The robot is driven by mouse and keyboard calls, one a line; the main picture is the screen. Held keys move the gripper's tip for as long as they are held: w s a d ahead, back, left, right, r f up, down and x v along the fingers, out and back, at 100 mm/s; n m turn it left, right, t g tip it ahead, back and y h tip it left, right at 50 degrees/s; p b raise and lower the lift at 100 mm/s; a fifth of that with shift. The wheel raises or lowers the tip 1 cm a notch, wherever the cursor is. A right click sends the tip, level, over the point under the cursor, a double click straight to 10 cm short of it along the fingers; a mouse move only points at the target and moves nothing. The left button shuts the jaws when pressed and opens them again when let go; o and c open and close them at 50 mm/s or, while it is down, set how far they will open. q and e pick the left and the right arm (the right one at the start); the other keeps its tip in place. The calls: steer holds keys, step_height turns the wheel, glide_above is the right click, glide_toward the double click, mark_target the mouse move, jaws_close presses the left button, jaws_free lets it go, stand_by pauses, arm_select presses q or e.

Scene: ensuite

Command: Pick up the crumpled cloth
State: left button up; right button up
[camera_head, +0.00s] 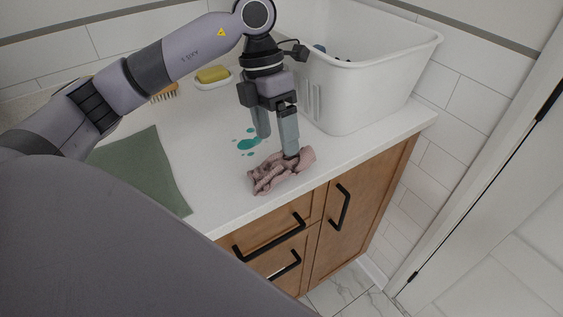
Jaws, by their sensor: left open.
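The crumpled cloth (271,179) is dusty pink and lies bunched near the front edge of the white counter. My left gripper (277,147) points down over the counter with its fingers apart. One fingertip is at the cloth's far right part, where it seems to touch or overlap the fabric. The other finger is farther back, beside a teal spill, clear of the cloth. Nothing is held between the fingers. My right gripper is not in view.
A white bin (365,95) stands close to the right of the gripper. A teal spill (247,144) is left of it. A green cloth (148,168) lies at left. A yellow sponge or soap (212,74) on a dish and a brush (165,93) are behind. Drawers are below.

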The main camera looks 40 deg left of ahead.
arm_select(q)
steer(key=shift+x, duration=2.4)
steer(key=shift+s+d, duration=0.1)
steer(key=c, duration=0.8)
steer(key=shift+r, duration=0.1)
steer(key=shift+r, duration=0.1)
step_height(320, 180, up, 12)
step_height(320, 180, up, 8)
steer(key=p, duration=0.2)
glide_above(280, 157)
steer(key=o, duration=0.4)
steer(key=shift+c, duration=1.6)
